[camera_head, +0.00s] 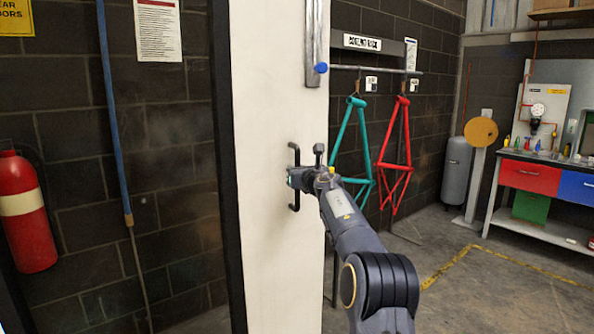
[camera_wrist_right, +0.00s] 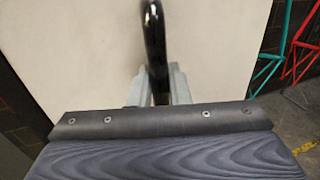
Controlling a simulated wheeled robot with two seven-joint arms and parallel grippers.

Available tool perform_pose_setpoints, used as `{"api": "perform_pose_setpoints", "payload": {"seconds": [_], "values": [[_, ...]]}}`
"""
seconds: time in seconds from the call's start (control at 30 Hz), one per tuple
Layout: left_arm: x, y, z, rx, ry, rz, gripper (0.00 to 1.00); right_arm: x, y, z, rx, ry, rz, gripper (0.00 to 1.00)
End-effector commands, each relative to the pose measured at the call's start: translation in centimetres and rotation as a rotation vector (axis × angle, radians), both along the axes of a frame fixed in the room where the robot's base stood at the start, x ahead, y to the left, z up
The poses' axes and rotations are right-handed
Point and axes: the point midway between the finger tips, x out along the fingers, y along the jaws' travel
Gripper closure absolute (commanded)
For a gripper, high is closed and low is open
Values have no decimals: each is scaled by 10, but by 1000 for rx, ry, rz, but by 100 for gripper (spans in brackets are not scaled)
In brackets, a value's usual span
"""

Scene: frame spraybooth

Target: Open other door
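A pale door panel (camera_head: 262,90) with a dark edge stands upright in the middle of the head view. It carries a black vertical bar handle (camera_head: 296,155). My right gripper (camera_head: 296,178) is at the lower part of this handle. In the right wrist view the black handle (camera_wrist_right: 155,45) runs down between the two grey fingers (camera_wrist_right: 160,88), which sit close on both sides of it. The fingertips are partly hidden behind the gripper body. My left gripper is not in view.
A red fire extinguisher (camera_head: 24,212) hangs at the left wall. Teal (camera_head: 342,150) and red (camera_head: 394,150) bicycle frames hang behind the door. A workbench (camera_head: 545,200) and grey tank (camera_head: 456,170) stand at the right. The floor (camera_head: 500,295) at the right is clear.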

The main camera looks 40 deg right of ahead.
Motion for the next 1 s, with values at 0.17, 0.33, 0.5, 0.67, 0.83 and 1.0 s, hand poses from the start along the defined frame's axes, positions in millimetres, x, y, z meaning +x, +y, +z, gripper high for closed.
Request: {"api": "perform_pose_setpoints", "payload": {"seconds": [0.17, 0.33, 0.5, 0.67, 0.83, 1.0], "values": [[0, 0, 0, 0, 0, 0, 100, 1, 1, -2, 1, 3, 2, 64], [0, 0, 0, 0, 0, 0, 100, 0, 1, -1, 0, 1, 1, 64], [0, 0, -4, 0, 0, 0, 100, -4, 2, -2, 0, 0, 1, 64], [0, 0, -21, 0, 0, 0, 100, -25, 7, -4, 1, -1, 0, 64], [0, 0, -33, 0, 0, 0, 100, -53, 16, -3, 2, -3, 1, 64], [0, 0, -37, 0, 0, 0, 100, -71, 21, -2, 1, 1, 1, 64]]}}
